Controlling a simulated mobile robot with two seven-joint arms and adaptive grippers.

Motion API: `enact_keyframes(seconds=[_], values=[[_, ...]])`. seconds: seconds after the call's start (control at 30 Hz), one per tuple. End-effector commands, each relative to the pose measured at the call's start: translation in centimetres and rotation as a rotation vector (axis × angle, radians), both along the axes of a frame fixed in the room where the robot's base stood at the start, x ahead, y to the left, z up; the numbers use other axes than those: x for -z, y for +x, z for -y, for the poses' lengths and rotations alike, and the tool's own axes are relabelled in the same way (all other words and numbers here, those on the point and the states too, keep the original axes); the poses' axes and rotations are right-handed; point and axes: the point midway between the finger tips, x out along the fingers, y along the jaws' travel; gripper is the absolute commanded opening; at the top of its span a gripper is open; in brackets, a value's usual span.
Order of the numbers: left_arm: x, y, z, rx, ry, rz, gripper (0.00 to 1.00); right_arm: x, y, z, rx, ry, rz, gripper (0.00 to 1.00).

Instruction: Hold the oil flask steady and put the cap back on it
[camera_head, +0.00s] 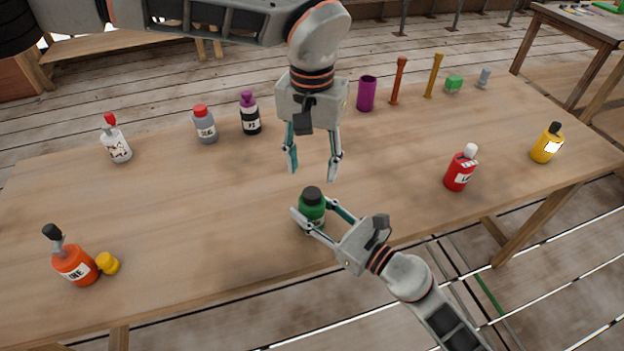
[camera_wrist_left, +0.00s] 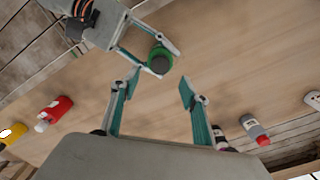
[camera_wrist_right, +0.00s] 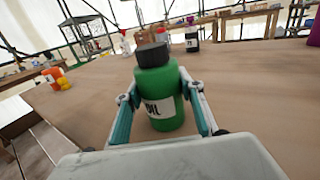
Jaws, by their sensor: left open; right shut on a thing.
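The green oil flask (camera_head: 312,208) stands upright near the front middle of the table, with a black cap (camera_head: 312,193) seated on its top. My right gripper (camera_head: 316,218) is shut on the flask body from the front right. In the right wrist view the flask (camera_wrist_right: 160,98), its label partly hidden, sits between both fingers, and the black cap (camera_wrist_right: 152,55) is on its neck. My left gripper (camera_head: 312,172) is open and empty above and behind the flask, fingers pointing down. In the left wrist view the cap (camera_wrist_left: 159,64) lies beyond the open fingertips (camera_wrist_left: 160,85).
An orange bottle (camera_head: 76,265) and yellow cap (camera_head: 107,263) are front left. White (camera_head: 116,145), grey (camera_head: 204,126) and black (camera_head: 250,115) bottles stand behind left. A purple cup (camera_head: 367,93) is at the back; red (camera_head: 460,170) and yellow (camera_head: 546,145) bottles stand right. The table between is clear.

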Motion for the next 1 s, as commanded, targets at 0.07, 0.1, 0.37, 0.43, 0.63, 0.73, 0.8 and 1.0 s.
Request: enact_keyframes(seconds=[0.07, 0.1, 0.37, 0.43, 0.63, 0.73, 0.8, 1.0], values=[[-1.6, 0.1, 0.0, -0.002, 0.0, 0.003, 0.45, 0.1, 0.0, 0.0, 0.0, -0.001, -0.001, 0.0], [-2.3, 0.1, 0.0, -0.001, 0.0, 0.003, 0.45, 0.1, 0.0, 0.0, 0.0, -0.001, -0.001, 0.0], [-4.9, 0.0, 0.0, 0.0, 0.0, 0.0, 0.45, 0.0, 0.0, 0.0, 0.0, -0.001, -0.001, 0.0], [-5.1, 0.0, 0.0, 0.0, 0.0, -0.001, 0.45, 0.0, 0.0, 0.0, 0.0, -0.001, -0.001, 0.0], [-5.1, 0.0, 0.0, 0.0, 0.0, -0.001, 0.45, 0.0, 0.0, 0.0, -0.001, 0.0, 0.0, 0.0], [-5.1, 0.0, 0.0, 0.0, 0.0, -0.001, 0.45, 0.0, 0.0, 0.0, 0.0, 0.0, 0.0, 0.46], [-5.1, 0.0, 0.0, 0.0, 0.0, -0.001, 0.45, 0.0, 0.0, 0.0, 0.0, 0.0, 0.0, 0.57], [-5.1, 0.0, 0.0, 0.0, 0.0, -0.001, 0.45, 0.0, 0.0, 0.0, 0.0, 0.0, 0.0, 0.57]])
